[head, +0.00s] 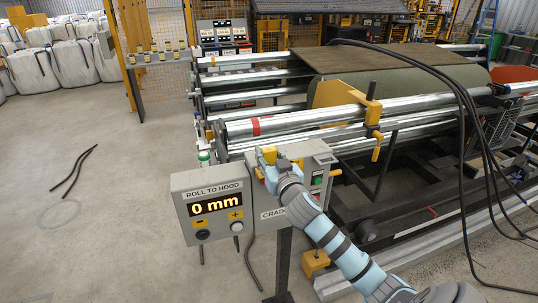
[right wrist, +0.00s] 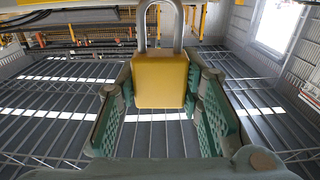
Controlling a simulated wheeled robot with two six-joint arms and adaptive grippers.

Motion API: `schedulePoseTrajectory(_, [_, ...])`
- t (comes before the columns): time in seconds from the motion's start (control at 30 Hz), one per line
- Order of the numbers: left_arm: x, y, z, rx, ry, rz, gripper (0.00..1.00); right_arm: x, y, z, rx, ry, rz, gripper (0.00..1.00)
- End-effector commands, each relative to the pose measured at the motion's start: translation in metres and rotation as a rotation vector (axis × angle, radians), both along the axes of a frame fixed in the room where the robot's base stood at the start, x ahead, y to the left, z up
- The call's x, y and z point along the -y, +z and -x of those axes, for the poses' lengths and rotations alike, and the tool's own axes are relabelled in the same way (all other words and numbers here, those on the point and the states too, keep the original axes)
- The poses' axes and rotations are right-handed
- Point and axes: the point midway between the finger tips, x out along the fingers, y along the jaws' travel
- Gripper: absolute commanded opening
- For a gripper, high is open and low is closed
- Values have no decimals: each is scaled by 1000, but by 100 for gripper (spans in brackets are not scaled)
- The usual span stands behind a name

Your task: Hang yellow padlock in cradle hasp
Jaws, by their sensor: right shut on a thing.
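My right gripper (head: 268,163) reaches up from the bottom right to the grey cradle control box (head: 270,217), whose label is partly covered by my arm. In the right wrist view its green-padded fingers are shut on the yellow padlock (right wrist: 160,82), one on each side of the body. The cradle hasp cannot be made out in either view; my gripper covers part of the box. My left gripper is not in view.
A grey display box (head: 207,207) reading "ROLL TO HOOD 0 mm" stands just left of the gripper. Behind are metal rollers (head: 300,121) and a turf roll (head: 400,85). Black cables (head: 468,130) hang at the right. The floor at left is mostly clear.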

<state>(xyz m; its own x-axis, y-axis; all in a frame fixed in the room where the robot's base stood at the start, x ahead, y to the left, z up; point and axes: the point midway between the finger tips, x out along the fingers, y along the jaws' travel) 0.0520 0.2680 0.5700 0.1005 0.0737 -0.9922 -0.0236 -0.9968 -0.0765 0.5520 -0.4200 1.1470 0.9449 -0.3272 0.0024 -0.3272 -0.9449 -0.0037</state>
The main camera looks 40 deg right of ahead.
Motion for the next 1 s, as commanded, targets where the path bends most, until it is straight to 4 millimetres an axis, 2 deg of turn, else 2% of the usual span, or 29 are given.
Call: schedulePoseTrajectory(1.0, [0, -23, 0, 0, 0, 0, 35, 0, -27, 0, 0, 0, 0, 3])
